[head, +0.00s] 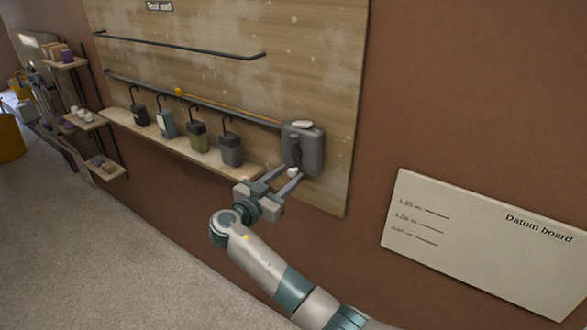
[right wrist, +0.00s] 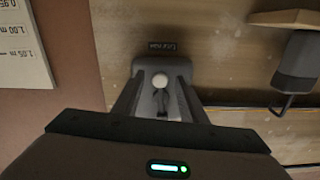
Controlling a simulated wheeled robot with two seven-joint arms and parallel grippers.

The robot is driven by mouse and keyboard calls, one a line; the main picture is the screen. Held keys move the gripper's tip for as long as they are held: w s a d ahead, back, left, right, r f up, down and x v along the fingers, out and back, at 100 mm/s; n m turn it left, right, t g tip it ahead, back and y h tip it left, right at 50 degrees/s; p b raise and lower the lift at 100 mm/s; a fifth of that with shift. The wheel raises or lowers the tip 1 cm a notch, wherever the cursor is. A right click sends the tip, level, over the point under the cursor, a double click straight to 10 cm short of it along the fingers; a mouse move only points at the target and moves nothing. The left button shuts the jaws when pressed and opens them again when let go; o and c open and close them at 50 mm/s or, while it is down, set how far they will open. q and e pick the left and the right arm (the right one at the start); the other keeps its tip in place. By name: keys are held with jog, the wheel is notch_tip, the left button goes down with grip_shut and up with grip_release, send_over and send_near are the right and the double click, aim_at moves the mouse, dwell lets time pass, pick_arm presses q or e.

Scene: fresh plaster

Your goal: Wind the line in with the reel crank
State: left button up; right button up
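The reel (head: 306,149) is a grey box at the lower right of the wooden wall board. Its dark crank arm (head: 296,153) hangs down the front and ends in a pale round knob (head: 292,172). An orange line (head: 235,108) runs from the reel leftwards along the board. My right gripper (head: 290,174) is at the knob, with its fingers apart. In the right wrist view the knob (right wrist: 160,80) lies between the two open fingers (right wrist: 160,90), with a visible gap on each side. The reel body (right wrist: 149,103) shows behind them. My left gripper is not in view.
Dark rails (head: 180,46) cross the board. A pale datum board (head: 480,250) is on the brown wall at the right. Small shelves (head: 85,120) stand at the left.

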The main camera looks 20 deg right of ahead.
jog(key=shift+c, duration=0.9)
grip_shut()
